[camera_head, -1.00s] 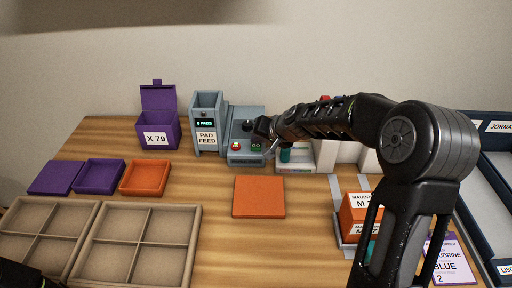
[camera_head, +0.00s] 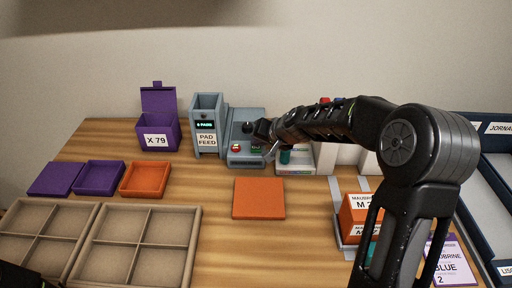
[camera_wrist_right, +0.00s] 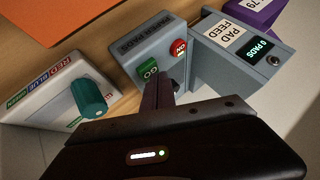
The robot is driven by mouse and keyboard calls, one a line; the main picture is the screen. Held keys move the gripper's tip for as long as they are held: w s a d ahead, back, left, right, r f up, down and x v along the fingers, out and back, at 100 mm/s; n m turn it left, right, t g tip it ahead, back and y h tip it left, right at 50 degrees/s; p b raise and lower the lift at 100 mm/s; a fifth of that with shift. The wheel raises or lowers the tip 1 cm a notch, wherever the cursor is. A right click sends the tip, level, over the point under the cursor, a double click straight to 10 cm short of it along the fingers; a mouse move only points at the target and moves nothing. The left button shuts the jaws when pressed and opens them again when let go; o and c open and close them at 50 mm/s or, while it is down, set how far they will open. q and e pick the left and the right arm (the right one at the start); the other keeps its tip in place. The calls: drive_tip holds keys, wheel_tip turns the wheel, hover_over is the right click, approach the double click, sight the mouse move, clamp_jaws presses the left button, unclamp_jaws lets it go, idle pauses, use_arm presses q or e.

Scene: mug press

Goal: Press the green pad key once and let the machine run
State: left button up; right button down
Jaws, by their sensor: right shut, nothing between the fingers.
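The grey pad press machine (camera_head: 246,130) stands at the back of the table. Its green GO key (camera_wrist_right: 148,69) and red key (camera_wrist_right: 179,49) are on its front panel; the red key (camera_head: 236,147) and part of the green key (camera_head: 256,150) also show in the head view. My right gripper (camera_wrist_right: 159,88) is shut and empty, its fingertips right at the near edge of the green key. I cannot tell whether they touch it. In the head view the right gripper (camera_head: 270,153) is over the machine's right front. The pad feed (camera_head: 207,125) display (camera_wrist_right: 262,50) reads 0 PADS.
A white box with a teal knob (camera_wrist_right: 88,99) and colour labels stands close beside the machine. A purple bin (camera_head: 158,132), orange tray (camera_head: 146,179) and divided beige trays (camera_head: 138,245) are left. An orange mat (camera_head: 259,199) lies in front; bare wood surrounds it.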

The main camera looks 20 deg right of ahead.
drive_tip(key=shift+s+a+f+b, duration=0.15)
drive_tip(key=shift+s+f+b, duration=0.15)
drive_tip(key=shift+f+b, duration=0.3)
drive_tip(key=shift+r, duration=0.1)
idle(0.6)
drive_tip(key=shift+w+d+r, duration=0.1)
drive_tip(key=shift+w+d, duration=0.15)
drive_tip(key=shift+w, duration=0.35)
drive_tip(key=shift+r+p, duration=0.2)
drive_tip(key=shift+p, duration=0.15)
drive_tip(key=shift+w+d+r+p, duration=0.1)
drive_tip(key=shift+w+r+p, duration=0.2)
drive_tip(key=shift+r+p, duration=0.25)
wheel_tip(320, 180, up, 3)
drive_tip(key=p, duration=0.2)
drive_tip(key=shift+f+p, duration=0.2)
drive_tip(key=shift+p, duration=0.15)
drive_tip(key=shift+r+p, duration=0.35)
